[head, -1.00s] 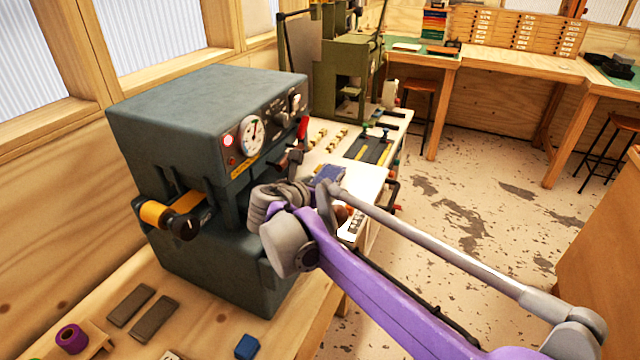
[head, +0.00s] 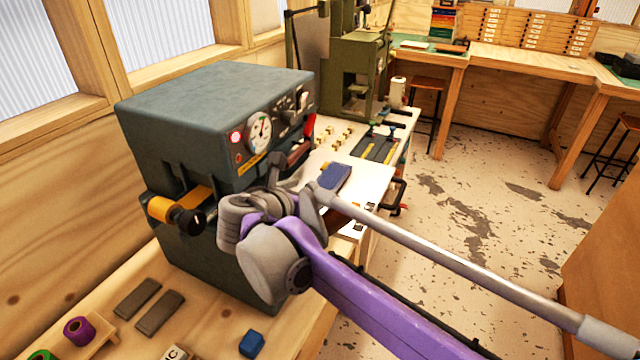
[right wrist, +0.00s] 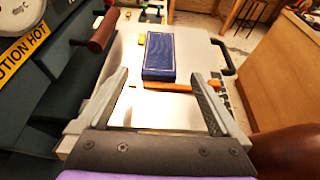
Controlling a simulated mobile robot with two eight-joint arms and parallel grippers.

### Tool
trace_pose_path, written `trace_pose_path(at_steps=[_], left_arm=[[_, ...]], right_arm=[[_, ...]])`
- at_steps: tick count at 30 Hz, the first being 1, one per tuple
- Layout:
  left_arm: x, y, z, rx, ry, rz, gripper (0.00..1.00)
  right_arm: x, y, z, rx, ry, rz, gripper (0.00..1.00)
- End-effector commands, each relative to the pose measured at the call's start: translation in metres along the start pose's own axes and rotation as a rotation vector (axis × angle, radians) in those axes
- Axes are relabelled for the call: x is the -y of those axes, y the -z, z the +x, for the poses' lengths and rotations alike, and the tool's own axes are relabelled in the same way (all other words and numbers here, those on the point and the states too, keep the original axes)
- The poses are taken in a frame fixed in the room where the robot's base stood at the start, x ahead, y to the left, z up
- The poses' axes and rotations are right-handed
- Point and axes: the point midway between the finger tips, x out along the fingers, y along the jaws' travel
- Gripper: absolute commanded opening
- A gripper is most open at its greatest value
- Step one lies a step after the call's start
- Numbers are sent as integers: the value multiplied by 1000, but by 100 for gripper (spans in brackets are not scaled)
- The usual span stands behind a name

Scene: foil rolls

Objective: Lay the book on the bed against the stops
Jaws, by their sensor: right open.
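The dark blue book (right wrist: 173,57) lies on the pale flat bed (right wrist: 205,60) in front of the grey press; it also shows in the head view (head: 335,177). My right gripper (right wrist: 160,76) is open and empty, its two fingers spread to either side of the book's near end. The book lies mostly beyond the fingertips; I cannot tell the height gap. In the head view my wrist hides most of the fingers. A small yellow piece (right wrist: 141,39) is by the book's left side. I cannot clearly make out the stops. My left gripper is not in view.
The grey press (head: 215,130) stands left, with a red-brown handle (right wrist: 103,32) beside the bed. A black handle (right wrist: 223,58) is on the bed's right side. Bare floor lies to the right.

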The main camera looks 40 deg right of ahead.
Motion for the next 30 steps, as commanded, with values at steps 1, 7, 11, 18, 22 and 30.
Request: trace_pose_path(at_steps=[1, 7, 11, 18, 22, 30], left_arm=[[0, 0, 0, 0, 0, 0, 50], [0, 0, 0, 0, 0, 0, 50], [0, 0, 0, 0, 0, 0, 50], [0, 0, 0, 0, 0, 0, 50], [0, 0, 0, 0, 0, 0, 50], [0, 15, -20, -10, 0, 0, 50]], right_arm=[[-1, 0, -9, -1, -4, -2, 100], [0, 0, -28, 0, -1, 0, 100], [0, 0, -31, 0, 0, 0, 100], [0, 0, -30, 0, 0, 1, 100], [0, 0, -30, 0, 0, 1, 100], [-2, -25, -39, 5, -3, 9, 100]])
